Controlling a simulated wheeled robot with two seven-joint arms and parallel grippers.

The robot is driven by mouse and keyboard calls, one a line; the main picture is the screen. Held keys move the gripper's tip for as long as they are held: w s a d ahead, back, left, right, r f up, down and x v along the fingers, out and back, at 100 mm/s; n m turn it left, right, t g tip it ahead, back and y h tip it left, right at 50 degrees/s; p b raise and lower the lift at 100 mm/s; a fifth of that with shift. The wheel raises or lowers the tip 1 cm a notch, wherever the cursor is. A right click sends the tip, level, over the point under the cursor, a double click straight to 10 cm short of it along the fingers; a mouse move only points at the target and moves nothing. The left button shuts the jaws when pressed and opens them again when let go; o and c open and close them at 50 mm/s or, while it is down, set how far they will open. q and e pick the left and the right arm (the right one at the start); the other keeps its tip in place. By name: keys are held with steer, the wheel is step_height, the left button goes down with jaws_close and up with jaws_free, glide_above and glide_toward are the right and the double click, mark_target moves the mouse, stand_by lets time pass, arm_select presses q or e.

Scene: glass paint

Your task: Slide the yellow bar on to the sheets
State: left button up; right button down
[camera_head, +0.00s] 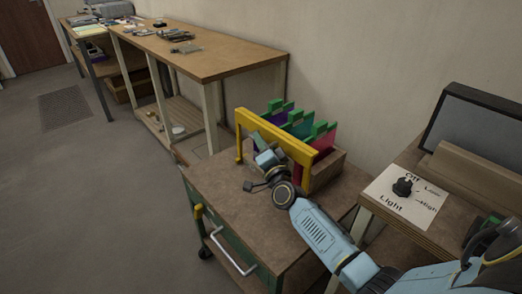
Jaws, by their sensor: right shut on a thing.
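The yellow bar (285,144) is long, with a downward leg at each end. It spans the front of a wooden rack (328,170) on the small brown-topped cart. Upright coloured sheets stand in the rack: a purple one (271,118), a teal one (300,125) and a red one (324,142), with green notched pieces along their tops. My right gripper (262,146) reaches in from the lower right and is shut on the yellow bar near its middle; the fingertips are partly hidden. I cannot tell whether the bar touches the sheets. My left gripper is not in view.
The cart top (235,200) is clear in front of the rack. At right, a bench carries a dark knob (402,187) on a white label marked Off, Low, High and Light. A long workbench (205,58) with small parts stands behind. The wall is close behind the rack.

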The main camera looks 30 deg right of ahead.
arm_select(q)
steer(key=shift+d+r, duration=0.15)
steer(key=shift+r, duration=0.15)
arm_select(e)
steer(key=shift+d, duration=0.55)
steer(key=c, duration=1.8)
jaws_free()
steer(key=shift+d, duration=0.15)
steer(key=shift+o, duration=0.2)
